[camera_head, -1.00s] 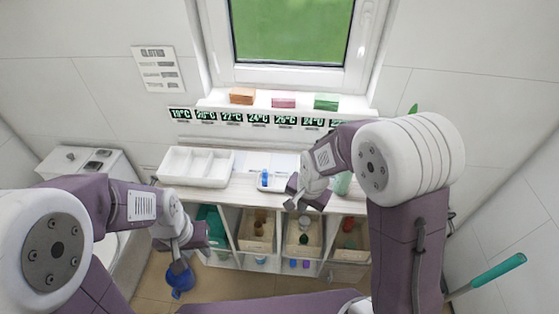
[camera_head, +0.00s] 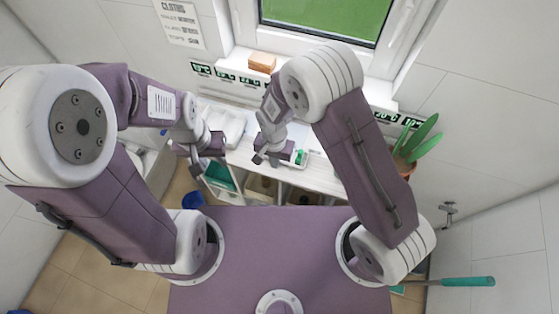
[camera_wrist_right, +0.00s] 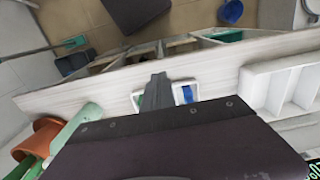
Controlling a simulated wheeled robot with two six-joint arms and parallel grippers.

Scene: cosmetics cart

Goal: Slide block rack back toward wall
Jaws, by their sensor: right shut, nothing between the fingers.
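A small white rack (camera_wrist_right: 194,92) with a blue block (camera_wrist_right: 187,94) stands on the shelf top just beyond my right gripper (camera_wrist_right: 157,92) in the right wrist view. In the head view my right gripper (camera_head: 264,158) is shut and empty over the shelf top, at the left of the rack (camera_head: 313,155). A green block (camera_head: 300,157) shows there beside the gripper; the rest of the rack is partly hidden by it. I cannot tell whether they touch. My left gripper (camera_head: 196,168) hangs near the shelf's left front edge; its finger opening is unclear.
A white divided tray (camera_wrist_right: 258,88) stands on the shelf top (camera_wrist_right: 60,95), left of the rack in the head view. A potted plant (camera_head: 404,160) is at the right end. An orange block (camera_head: 262,62) sits on the window sill. A blue bowl (camera_head: 193,200) is on the floor.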

